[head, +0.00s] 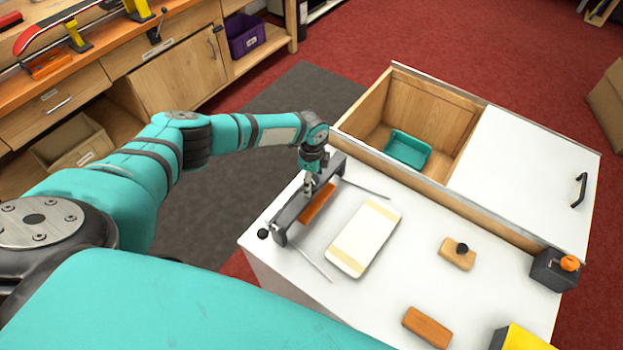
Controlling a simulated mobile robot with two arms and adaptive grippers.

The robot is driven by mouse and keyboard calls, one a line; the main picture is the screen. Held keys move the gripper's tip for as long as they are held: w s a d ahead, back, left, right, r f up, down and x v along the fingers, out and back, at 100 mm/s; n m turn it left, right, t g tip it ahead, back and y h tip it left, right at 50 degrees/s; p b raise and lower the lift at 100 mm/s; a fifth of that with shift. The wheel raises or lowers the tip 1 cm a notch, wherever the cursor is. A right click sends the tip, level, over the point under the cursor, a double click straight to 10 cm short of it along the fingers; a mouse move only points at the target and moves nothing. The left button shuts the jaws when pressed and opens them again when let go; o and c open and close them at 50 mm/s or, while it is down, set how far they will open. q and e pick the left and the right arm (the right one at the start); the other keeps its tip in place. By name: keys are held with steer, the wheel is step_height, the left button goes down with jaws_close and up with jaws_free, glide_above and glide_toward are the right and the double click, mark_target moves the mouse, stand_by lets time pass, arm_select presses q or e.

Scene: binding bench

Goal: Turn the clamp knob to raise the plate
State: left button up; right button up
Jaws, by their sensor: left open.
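The clamp (291,220) is a long dark grey frame at the left part of the white bench top (400,270). An orange-brown strip (318,204) shows along its right side, low down; I cannot tell if this is the plate. Thin rods stick out to the right near both its ends. A small black ball (263,233) shows beside its near end. My left gripper (309,188) points down over the middle of the clamp, open. Its fingertips are small in view, and I cannot tell whether they touch the clamp. No knob shows clearly under the gripper. My right gripper is out of view.
A cream-edged white pad (364,237) lies right of the clamp. A wooden block with a black knob (458,253), a brown block (427,327) and a dark box with an orange button (556,268) lie further right. An open compartment holds a teal tray (407,150).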

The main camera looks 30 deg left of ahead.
arm_select(q)
steer(key=shift+f, duration=0.2)
steer(key=c, duration=1.2)
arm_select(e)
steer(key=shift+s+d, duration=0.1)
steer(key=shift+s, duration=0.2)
arm_select(q)
steer(key=shift+n, duration=0.3)
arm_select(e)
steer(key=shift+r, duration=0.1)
